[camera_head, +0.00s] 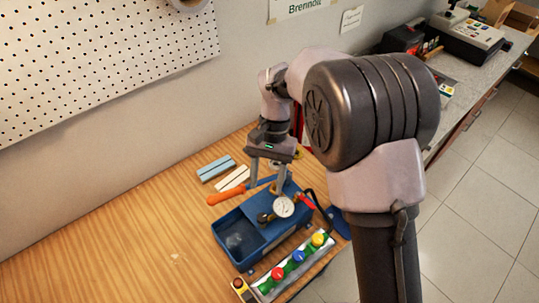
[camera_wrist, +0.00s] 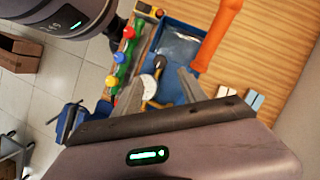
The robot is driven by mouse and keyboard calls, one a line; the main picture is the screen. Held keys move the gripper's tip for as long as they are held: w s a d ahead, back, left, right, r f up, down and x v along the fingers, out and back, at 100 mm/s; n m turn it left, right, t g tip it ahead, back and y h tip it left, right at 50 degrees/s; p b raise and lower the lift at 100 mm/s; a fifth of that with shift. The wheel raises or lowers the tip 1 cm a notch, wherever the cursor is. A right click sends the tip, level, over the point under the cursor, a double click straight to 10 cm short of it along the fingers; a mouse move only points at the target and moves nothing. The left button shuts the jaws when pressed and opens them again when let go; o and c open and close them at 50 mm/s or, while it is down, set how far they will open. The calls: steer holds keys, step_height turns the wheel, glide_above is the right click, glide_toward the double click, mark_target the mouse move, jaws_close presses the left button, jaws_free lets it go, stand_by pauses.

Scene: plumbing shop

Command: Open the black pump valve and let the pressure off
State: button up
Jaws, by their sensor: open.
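The blue test pump (camera_head: 270,235) stands on the wooden bench with its open trough to the left. Its round white gauge (camera_head: 284,206) faces up and also shows in the wrist view (camera_wrist: 147,88). An orange lever handle (camera_head: 226,197) reaches out behind the pump; it also shows in the wrist view (camera_wrist: 217,35). My gripper (camera_head: 268,179) is open and empty, pointing down over the pump's back end. In the wrist view its fingers (camera_wrist: 160,92) stand either side of the gauge and fittings.
A rail (camera_head: 290,266) with green, red, blue and yellow knobs lies along the bench's front edge. Blue and pale blocks (camera_head: 216,168) lie behind the pump. A perforated board (camera_head: 95,60) hangs on the wall. The bench's left side is clear.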

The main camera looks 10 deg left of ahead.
steer(key=p+v, duration=0.1)
steer(key=v, duration=0.6)
steer(key=shift+d+r, duration=0.1)
steer(key=shift+r, duration=0.05)
steer(key=s+d+m+t+y+b, duration=0.2)
steer(key=s+d+t+b, duration=0.4)
steer(key=d+b, duration=0.7)
steer(key=s+d+f+m+t+b, duration=0.1)
steer(key=s+d+f+t+b, duration=0.3)
steer(key=s, duration=0.6)
steer(key=d+f+b, duration=0.2)
steer(key=d+f, duration=0.1)
steer(key=shift+s+d+m, duration=0.2)
steer(key=shift+s+m, duration=0.2)
